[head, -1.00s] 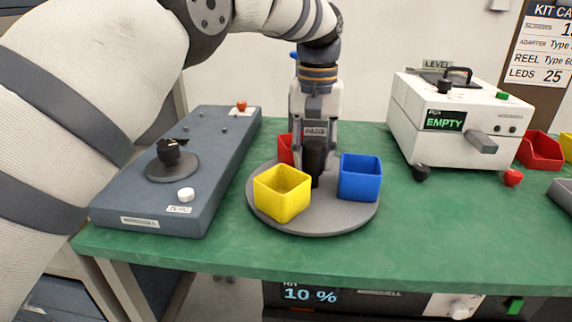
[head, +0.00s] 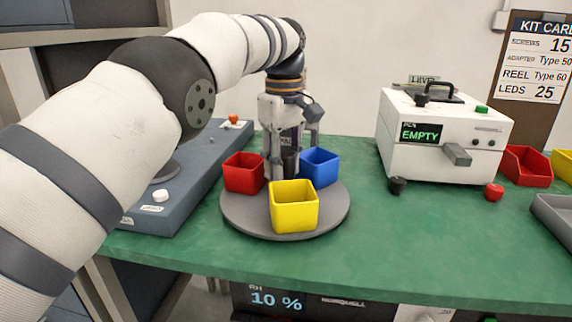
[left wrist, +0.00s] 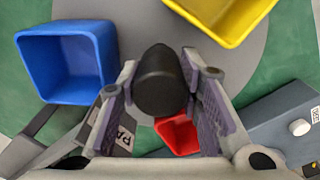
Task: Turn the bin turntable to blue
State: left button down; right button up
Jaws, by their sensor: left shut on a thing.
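The grey round turntable (head: 240,219) lies on the green table and carries three bins. The yellow bin (head: 294,209) is at the front, the red bin (head: 243,175) at the left and the blue bin (head: 321,168) at the back right. My left gripper (head: 284,172) points down at the turntable's middle. In the left wrist view its fingers (left wrist: 160,95) are shut on the dark central knob (left wrist: 159,80). The blue bin (left wrist: 66,62), yellow bin (left wrist: 222,14) and red bin (left wrist: 178,134) stand around it there. My right gripper is not in view.
A blue-grey panel (head: 184,205) with knobs stands left of the turntable. A white tester box (head: 446,140) reading EMPTY stands at the right. Red (head: 526,166) and grey (head: 553,212) bins are at the right edge. Green tabletop (head: 400,240) is clear between.

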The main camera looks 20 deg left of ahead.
pick_arm(q)
jog(key=n, duration=0.3)
jog(key=shift+n, duration=0.4)
jog(key=n, duration=0.4)
jog(key=shift+s+f, duration=0.1)
jog(key=shift+n, duration=0.3)
jog(key=c, duration=1.1)
grip_release()
